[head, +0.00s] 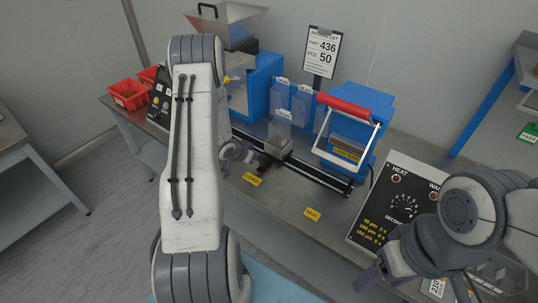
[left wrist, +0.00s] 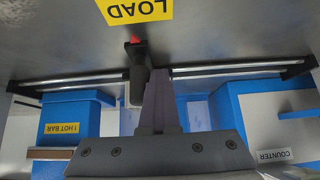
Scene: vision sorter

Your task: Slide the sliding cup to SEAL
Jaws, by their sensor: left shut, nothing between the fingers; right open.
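The sliding cup (head: 278,149) is a small grey box on a dark rail (head: 318,178), near the yellow LOAD label (head: 252,179). The yellow SEAL label (head: 312,213) lies further right, in front of the blue hot bar sealer (head: 362,112). My left gripper (head: 259,161) is shut and empty, low at the cup's left side. In the left wrist view its fingers (left wrist: 160,85) stand right beside the cup's dark mount with a red tip (left wrist: 136,58); contact is unclear. The fingers partly hide the cup there. My right gripper (head: 415,288) is open and empty at bottom right.
A blue counter machine (head: 265,78) with a hopper stands behind the rail's left end. A clear bag (head: 281,122) stands at the cup. A HEAT control panel (head: 398,203) is at right. The bench front around SEAL is clear.

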